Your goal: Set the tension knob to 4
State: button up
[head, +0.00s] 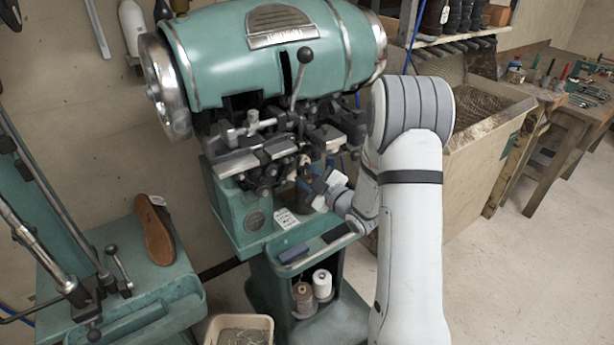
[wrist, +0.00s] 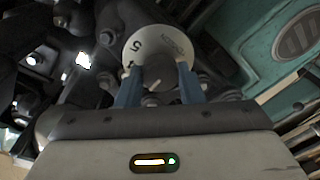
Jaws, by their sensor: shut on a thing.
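The tension knob (wrist: 159,77) is a dark grey round knob in front of a white dial plate (wrist: 165,42) in the wrist view. A 5 shows at the plate's left, with what looks like a 4 below it, partly covered. A short pale line shows on the knob's lower face; I cannot tell which number it matches. My gripper (wrist: 157,82) has a blue finger on each side of the knob and is shut on it. In the head view my gripper (head: 318,188) is at the front right of the green stitching machine (head: 215,50); the knob is hidden there.
Metal levers and clamps (head: 255,145) crowd the machine's front beside my gripper. A brown sole (head: 154,232) rests at left. A wooden bin (head: 490,130) stands right; the floor there is clear.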

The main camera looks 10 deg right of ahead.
jog(key=shift+f+m+b, duration=0.15)
jog(key=shift+m+b, duration=0.15)
jog(key=shift+b, duration=0.25)
jog(key=shift+f+m+b, duration=0.1)
jog(key=shift+m+b, duration=0.4)
jog(key=shift+b, duration=0.25)
jog(key=m+b, duration=0.2)
jog(key=shift+b, duration=0.3)
jog(key=m+t+b, duration=0.1)
jog(key=m+b, duration=0.2)
jog(key=m, duration=0.2)
jog(key=shift+m, duration=0.4)
jog(key=o, duration=1)
jog(key=shift+s, duration=0.1)
